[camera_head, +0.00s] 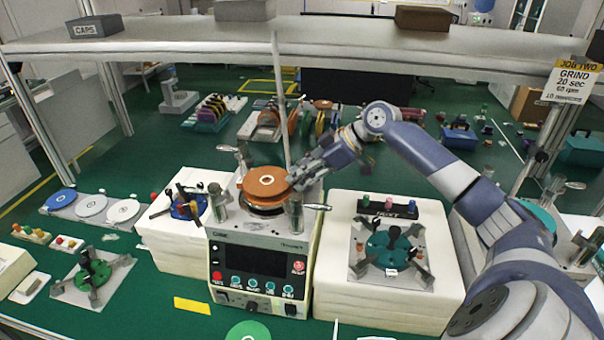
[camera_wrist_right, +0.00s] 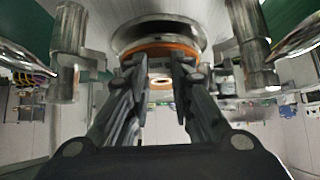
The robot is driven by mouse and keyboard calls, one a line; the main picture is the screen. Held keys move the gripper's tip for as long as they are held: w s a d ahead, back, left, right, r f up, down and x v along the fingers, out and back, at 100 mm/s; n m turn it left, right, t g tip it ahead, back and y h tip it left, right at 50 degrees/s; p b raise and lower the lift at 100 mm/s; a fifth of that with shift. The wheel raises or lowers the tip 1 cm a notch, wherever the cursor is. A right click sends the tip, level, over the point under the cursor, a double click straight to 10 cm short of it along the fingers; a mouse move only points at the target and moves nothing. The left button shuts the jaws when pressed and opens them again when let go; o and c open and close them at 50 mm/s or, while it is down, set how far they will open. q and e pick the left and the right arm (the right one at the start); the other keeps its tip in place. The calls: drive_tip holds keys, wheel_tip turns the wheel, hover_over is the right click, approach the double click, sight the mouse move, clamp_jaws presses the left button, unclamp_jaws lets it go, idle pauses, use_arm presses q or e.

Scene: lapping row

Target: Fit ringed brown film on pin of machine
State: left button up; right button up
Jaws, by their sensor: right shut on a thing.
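The brown film (camera_head: 262,176) is a flat round disc with a small pale ring at its centre. It lies roughly level over the round platen of the machine (camera_head: 257,250). My right gripper (camera_head: 297,180) is shut on the film's right edge. In the right wrist view my fingers (camera_wrist_right: 158,80) reach the film's orange-brown rim (camera_wrist_right: 160,45), beside the metal platen (camera_wrist_right: 155,28). The machine's pin is hidden, and I cannot tell whether the film touches the platen. My left gripper is not in view.
Metal posts with handles (camera_head: 222,205) stand close around the platen. Several discs lie in a tray (camera_head: 135,222) at left. A shelf (camera_head: 330,42) spans above.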

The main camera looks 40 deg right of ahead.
idle(0.3)
drive_tip(key=shift+p, duration=0.45)
idle(0.6)
drive_tip(key=shift+f+b, duration=0.6)
drive_tip(key=shift+f, duration=0.45)
drive_tip(key=o, duration=1.1)
drive_tip(key=shift+c, duration=0.2)
drive_tip(key=v, duration=1.2)
